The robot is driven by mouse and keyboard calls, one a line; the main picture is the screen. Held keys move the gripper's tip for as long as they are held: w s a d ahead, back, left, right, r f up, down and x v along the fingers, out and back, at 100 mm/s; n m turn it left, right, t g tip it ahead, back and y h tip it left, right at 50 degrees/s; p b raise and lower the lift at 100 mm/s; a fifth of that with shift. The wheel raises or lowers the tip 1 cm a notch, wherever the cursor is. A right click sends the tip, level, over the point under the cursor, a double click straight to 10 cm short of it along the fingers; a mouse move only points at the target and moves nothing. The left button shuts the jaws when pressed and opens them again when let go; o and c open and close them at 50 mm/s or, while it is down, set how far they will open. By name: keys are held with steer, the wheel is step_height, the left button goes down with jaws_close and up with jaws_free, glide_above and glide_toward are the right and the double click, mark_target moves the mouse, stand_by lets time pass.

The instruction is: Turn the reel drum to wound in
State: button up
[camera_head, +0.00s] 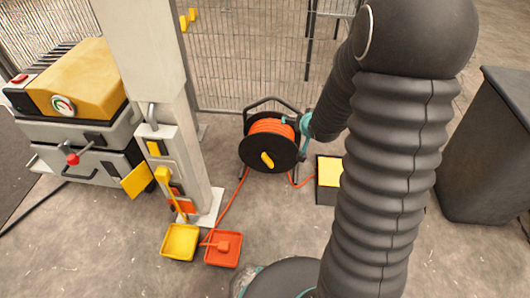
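The reel drum (256,155) is a black disc with a yellow knob (267,159) on its face and orange cable (270,127) wound behind it. It stands in a black frame (270,101) on the floor, near the middle of the view. Orange cable runs from the drum down to the lower left and also out to the right along the floor. My arm comes from the right, and its teal end (305,127) is at the drum's right side. My gripper's fingers are hidden or too small to tell, and I cannot tell whether they touch the drum.
A post (155,80) and a yellow-topped machine (75,80) stand left. Yellow (181,242) and orange (223,249) dustpans lie on the floor. A yellow-topped black box (328,171) sits right of the reel. Wire fence (235,60) is behind. A dark bin (490,150) stands far right.

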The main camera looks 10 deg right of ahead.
step_height(320, 180, down, 13)
steer(key=w+m+t+y+b, duration=0.1)
steer(key=w+m+y, duration=0.1)
steer(key=y, duration=0.1)
steer(key=m+t+y+b, duration=0.2)
steer(key=m+y, duration=0.1)
glide_toward(269, 163)
steer(key=x, duration=1.1)
steer(key=shift+w+f+b, duration=0.1)
steer(key=shift+w+b, duration=0.15)
steer(key=shift+b, duration=0.1)
steer(key=c, duration=1.4)
steer(key=shift+d, duration=0.1)
steer(key=shift+c, duration=0.2)
